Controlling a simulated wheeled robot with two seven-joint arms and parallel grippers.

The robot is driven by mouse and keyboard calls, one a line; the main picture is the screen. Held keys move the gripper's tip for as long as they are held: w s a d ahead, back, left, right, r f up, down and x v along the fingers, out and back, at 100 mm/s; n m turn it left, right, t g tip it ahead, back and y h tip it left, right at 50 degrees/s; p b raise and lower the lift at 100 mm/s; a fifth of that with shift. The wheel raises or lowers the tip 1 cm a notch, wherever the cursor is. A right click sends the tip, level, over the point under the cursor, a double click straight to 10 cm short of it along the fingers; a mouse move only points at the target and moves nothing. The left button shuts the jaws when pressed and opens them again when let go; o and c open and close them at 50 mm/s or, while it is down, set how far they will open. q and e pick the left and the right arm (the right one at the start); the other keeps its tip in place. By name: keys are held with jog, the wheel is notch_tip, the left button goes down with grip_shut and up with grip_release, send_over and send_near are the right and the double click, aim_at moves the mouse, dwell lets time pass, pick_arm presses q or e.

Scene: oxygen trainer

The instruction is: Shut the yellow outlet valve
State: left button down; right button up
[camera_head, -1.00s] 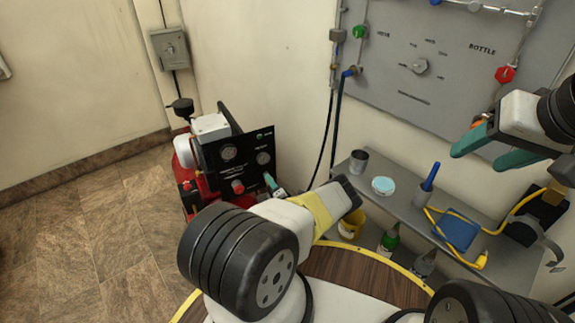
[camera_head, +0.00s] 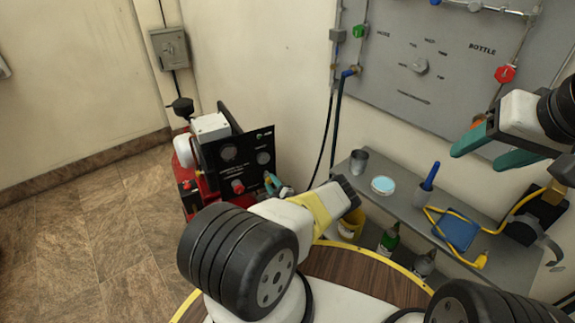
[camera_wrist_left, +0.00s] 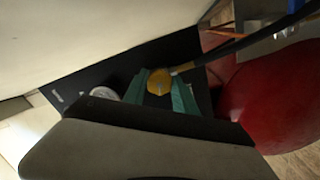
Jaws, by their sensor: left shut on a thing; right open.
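The yellow outlet valve (camera_wrist_left: 159,81) is a round yellow knob on the black panel of the red compressor. It shows in the left wrist view between the two teal fingertips of my left gripper (camera_wrist_left: 160,92), which is shut on it. In the head view my left gripper (camera_head: 271,182) is at the lower right of the black panel (camera_head: 238,160), and the valve is hidden there by the fingers. My right gripper (camera_head: 490,149) is open and empty, in the air in front of the grey wall panel.
The red compressor (camera_head: 205,188) stands on the floor by the wall. A grey shelf (camera_head: 405,205) holds a metal cup (camera_head: 358,161), a blue-topped tin (camera_head: 383,185) and a blue pad (camera_head: 456,234) with a yellow cable. The wall panel (camera_head: 400,60) has coloured valves.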

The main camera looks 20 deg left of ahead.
pick_arm(q)
jog(key=m, duration=0.5)
jog(key=shift+f+m, duration=0.1)
jog(key=shift+m, duration=0.2)
jog(key=m, duration=0.5)
jog(key=shift+m, duration=0.3)
jog(key=c, duration=1)
grip_release()
jog(key=v, duration=0.8)
